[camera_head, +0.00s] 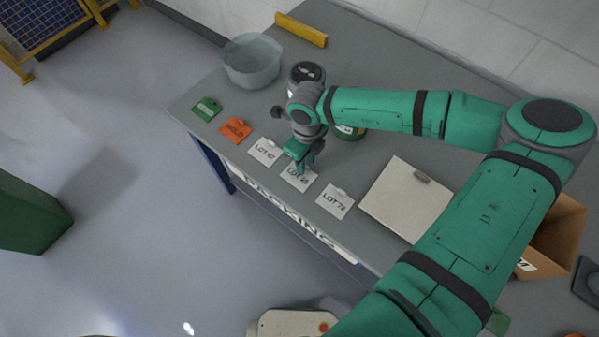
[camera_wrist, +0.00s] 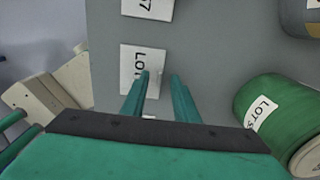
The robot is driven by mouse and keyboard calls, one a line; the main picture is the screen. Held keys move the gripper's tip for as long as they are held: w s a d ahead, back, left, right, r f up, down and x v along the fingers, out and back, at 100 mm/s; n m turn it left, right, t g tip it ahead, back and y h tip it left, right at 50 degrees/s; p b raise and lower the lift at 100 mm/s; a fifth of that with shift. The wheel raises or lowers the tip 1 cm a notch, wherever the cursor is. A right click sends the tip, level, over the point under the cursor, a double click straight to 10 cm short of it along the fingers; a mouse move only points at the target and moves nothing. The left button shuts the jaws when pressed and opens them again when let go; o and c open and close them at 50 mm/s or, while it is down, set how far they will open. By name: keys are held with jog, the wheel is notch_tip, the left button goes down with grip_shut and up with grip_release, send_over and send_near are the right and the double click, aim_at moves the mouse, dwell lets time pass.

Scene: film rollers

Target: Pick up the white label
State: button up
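Three white labels lie in a row near the table's front edge. They are one reading LOT 57 (camera_head: 264,152), a middle LOT label (camera_head: 296,183) whose number is partly hidden, and one reading LOT 72 (camera_head: 334,203). My gripper (camera_head: 305,165) points down over the middle label and covers part of it. In the wrist view, the middle label (camera_wrist: 131,72) shows beside and behind my left finger. The fingers of my gripper (camera_wrist: 162,82) are apart, with only grey table and a small white bit between them. I cannot tell whether they touch the label.
An orange HOLD card (camera_head: 235,130) and a green card (camera_head: 206,109) lie left of the labels. A clear bowl (camera_head: 250,62), a dark-topped roller (camera_head: 305,75) and a green roller (camera_wrist: 268,112) stand behind. A pale board (camera_head: 405,197) and a cardboard box (camera_head: 560,235) are right.

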jog(key=shift+f, duration=0.2)
grip_shut()
jog(key=shift+r, duration=0.15)
jog(key=shift+r, duration=0.25)
notch_tip(320, 180, up, 2)
jog(key=shift+r, duration=0.1)
jog(key=s+d+r, duration=0.5)
jog(key=s+r, duration=0.5)
jog(key=s, duration=0.2)
jog(key=shift+s+d, duration=0.15)
jog(key=shift+s, duration=0.25)
jog(key=shift+d, duration=0.1)
